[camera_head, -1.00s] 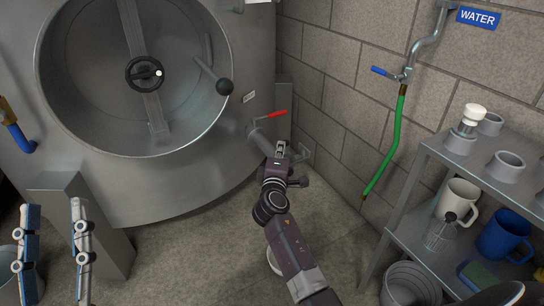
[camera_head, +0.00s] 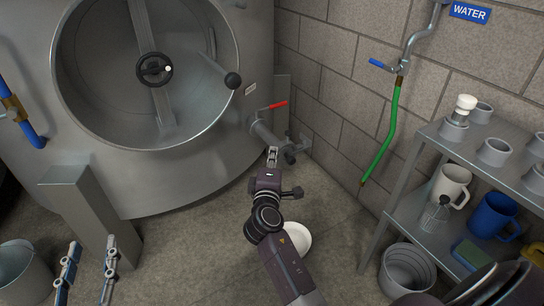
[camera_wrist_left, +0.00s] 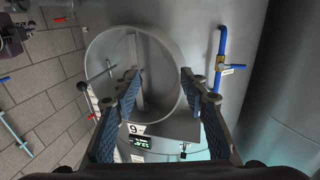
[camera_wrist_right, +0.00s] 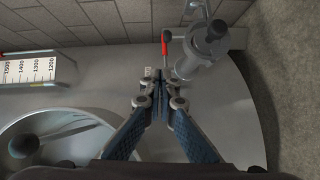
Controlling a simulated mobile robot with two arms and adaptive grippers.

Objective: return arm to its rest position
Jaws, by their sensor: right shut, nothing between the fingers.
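There the valve body (camera_wrist_right: 204,52) appears just beyond the fingertips, to the right. I see no clear contact. My left gripper (camera_head: 88,262) is at the bottom left of the head view, low in front of the tank. Its fingers are wide apart and empty in the left wrist view (camera_wrist_left: 160,88), facing the tank's round opening (camera_wrist_left: 140,70).
The big steel tank (camera_head: 205,185) fills the left. A grey pedestal (camera_head: 92,215) and a metal bucket (camera_head: 18,270) stand by the left gripper. At right, a shelf (camera_head: 405,200) holds mugs and cups. A white bowl-like item (camera_head: 298,237) lies beside my right arm.

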